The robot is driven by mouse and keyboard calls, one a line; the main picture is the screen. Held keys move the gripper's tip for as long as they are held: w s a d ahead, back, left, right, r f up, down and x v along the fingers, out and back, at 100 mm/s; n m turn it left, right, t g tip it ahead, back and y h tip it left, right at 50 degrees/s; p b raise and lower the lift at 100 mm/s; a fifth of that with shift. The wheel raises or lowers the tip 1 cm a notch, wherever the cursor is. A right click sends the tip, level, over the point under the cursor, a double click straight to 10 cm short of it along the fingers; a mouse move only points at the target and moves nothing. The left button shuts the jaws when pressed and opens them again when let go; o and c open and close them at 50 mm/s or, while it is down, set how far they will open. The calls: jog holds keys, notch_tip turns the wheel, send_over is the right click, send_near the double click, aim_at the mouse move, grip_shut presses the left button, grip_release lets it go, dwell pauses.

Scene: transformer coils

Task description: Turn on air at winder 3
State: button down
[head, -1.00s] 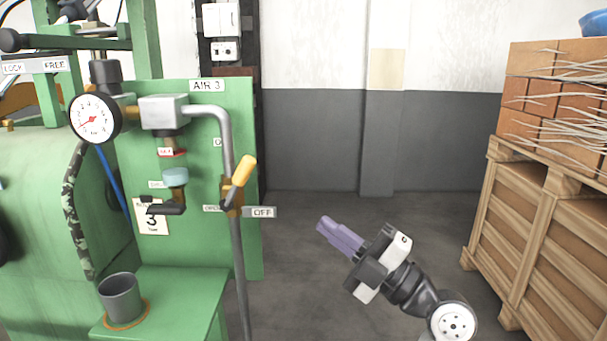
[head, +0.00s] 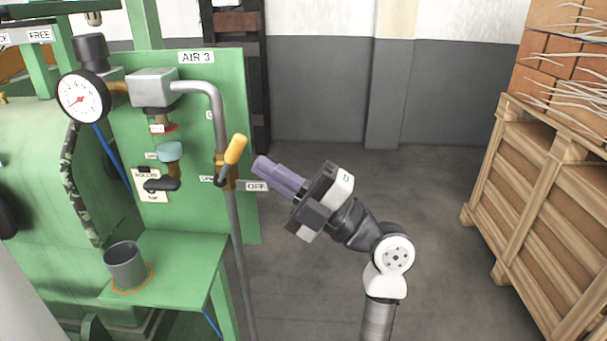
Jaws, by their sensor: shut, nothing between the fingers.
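The green panel marked AIR 3 (head: 196,57) carries a grey pipe with a brass valve (head: 226,172). The valve's yellow lever (head: 235,149) tilts up and to the right. An OFF label (head: 256,186) sits right of the valve, and another label on its left is partly covered. A round pressure gauge (head: 82,97) with a red needle is at the panel's left. My gripper (head: 262,168), with purple fingers, is shut and empty. Its tips point left at the lever and appear just right of it, above the OFF label. I cannot tell whether they touch the lever.
A grey cup (head: 125,265) stands on the green ledge. Wooden crates (head: 540,200) with bricks stand at the right. The floor between is clear.

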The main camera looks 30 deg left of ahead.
aim_at(241, 147)
jog(key=shift+p+x, duration=0.35)
jog(key=shift+x, duration=0.75)
jog(key=shift+h+b, duration=0.3)
jog(key=shift+b, duration=0.45)
jog(key=r+h+b, duration=0.1)
jog(key=h, duration=0.1)
jog(key=s+a+r+n+t+h+b, duration=0.1)
jog(key=shift+a+r+h, duration=0.2)
jog(key=shift+h, duration=0.2)
jog(key=shift+s+a+r+n+t+h, duration=0.25)
jog(key=shift+a+n+t+h, duration=0.15)
jog(key=shift+h, duration=0.3)
